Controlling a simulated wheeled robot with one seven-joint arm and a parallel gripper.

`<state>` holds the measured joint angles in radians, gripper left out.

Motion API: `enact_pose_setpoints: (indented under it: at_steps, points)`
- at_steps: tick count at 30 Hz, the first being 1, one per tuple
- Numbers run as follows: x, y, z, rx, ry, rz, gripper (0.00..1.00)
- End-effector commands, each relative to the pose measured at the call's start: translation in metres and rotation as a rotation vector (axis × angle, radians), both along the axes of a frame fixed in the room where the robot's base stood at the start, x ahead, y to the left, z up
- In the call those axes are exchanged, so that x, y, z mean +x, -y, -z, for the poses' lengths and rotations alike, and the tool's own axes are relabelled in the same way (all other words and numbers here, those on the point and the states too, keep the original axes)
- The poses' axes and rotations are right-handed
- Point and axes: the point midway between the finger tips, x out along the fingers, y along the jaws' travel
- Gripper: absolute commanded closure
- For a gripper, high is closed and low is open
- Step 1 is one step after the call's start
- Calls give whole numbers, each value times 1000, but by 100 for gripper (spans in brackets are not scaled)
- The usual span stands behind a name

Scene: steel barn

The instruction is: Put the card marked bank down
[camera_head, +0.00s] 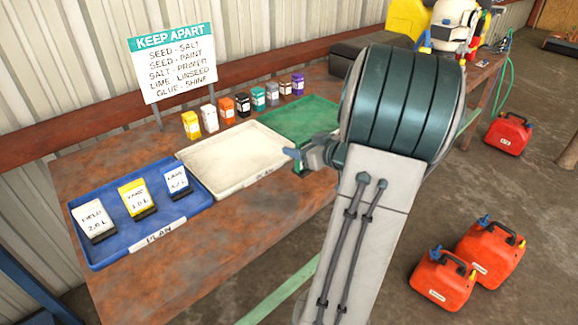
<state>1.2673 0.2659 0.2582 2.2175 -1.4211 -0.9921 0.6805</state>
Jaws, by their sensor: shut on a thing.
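My gripper (299,156) is at the right end of the white tray, in front of the green tray. It is shut on a small green and white card (300,169), partly hidden by the fingers. I cannot read its marking, nor tell whether it touches the tabletop. The blue tray (104,256) on the left, labelled PLAN, holds three tilted cards: a white FIELD card (93,220), a yellow YARD card (137,198) and a blue LANE card (177,182). The white tray (225,158) is empty. The green tray (297,118) shows no card in its visible part.
The trays stand on a rusty table (240,233). A row of several small containers (242,105) runs behind them, beside a KEEP APART sign (174,62). My arm hides the table's right middle. Red cans (443,280) stand on the floor at right.

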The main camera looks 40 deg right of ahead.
Motion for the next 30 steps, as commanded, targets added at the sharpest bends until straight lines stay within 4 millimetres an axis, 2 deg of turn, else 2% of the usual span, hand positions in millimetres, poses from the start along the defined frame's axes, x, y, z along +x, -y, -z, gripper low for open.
enact_pose_setpoints:
  at_steps: [1, 4, 9, 18, 30]
  points:
    - [10, -4, 9, 3, 1, -3, 66]
    - [26, -10, 18, 2, 1, -3, 66]
    - [37, -14, 25, 0, 1, 0, 66]
    - [37, -15, 63, 1, 0, 1, 66]
    - [37, -15, 68, -1, 0, 0, 66]
